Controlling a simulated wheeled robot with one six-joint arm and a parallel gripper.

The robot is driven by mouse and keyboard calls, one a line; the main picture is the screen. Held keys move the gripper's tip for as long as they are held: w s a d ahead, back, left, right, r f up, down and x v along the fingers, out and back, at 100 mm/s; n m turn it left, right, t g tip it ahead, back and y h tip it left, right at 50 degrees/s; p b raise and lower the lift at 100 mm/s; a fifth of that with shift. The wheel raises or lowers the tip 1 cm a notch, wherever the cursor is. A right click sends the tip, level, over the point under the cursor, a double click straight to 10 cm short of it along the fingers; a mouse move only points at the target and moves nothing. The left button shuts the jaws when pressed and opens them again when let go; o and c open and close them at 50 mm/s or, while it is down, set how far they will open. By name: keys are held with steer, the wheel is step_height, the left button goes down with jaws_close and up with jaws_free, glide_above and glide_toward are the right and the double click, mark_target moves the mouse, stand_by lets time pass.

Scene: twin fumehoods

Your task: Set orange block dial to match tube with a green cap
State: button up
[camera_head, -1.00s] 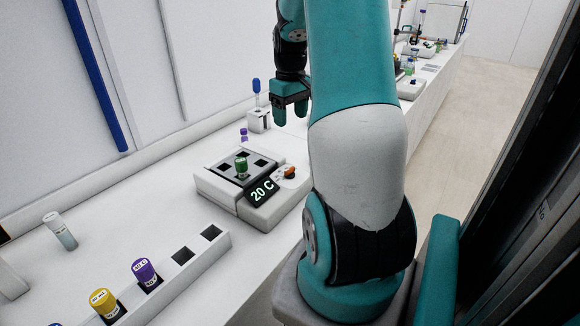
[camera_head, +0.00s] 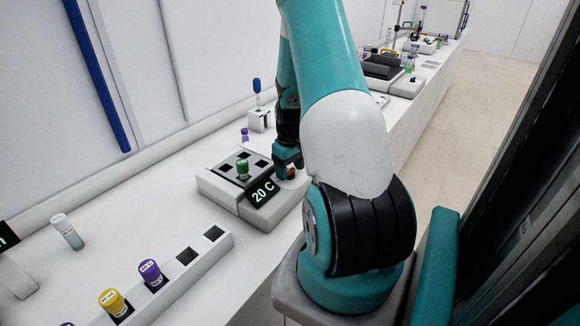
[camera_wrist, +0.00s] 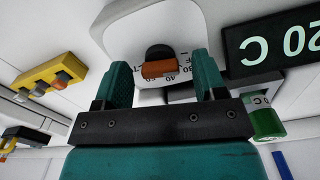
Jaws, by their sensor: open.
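The heating block (camera_head: 222,190) is a white box on the bench in the head view, with a dark top of square wells. A green-capped tube (camera_head: 243,168) stands in one well; its green cap also shows in the wrist view (camera_wrist: 267,124). The block's display (camera_head: 262,192) reads 20 C. The orange dial (camera_wrist: 160,68) sits on a white face with printed numbers in the wrist view; in the head view my gripper mostly hides it. My gripper (camera_wrist: 160,80) is open, its two teal fingers on either side of the dial, not visibly closed on it.
A white rack (camera_head: 170,290) in front holds a yellow-capped tube (camera_head: 113,302) and a purple-capped tube (camera_head: 151,273), with empty wells. A clear tube (camera_head: 68,232) stands at left. A blue-topped item in a small white holder (camera_head: 260,121) stands behind the block.

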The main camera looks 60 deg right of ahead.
steer(key=c, duration=0.9)
steer(key=shift+c, duration=0.2)
steer(key=shift+m, duration=0.5)
steer(key=m+b, duration=0.1)
steer(key=m, duration=0.2)
steer(key=shift+m, duration=0.3)
steer(key=shift+w+m, duration=0.1)
steer(key=shift+m, duration=1.4)
steer(key=shift+b, duration=0.3)
steer(key=o, duration=0.9)
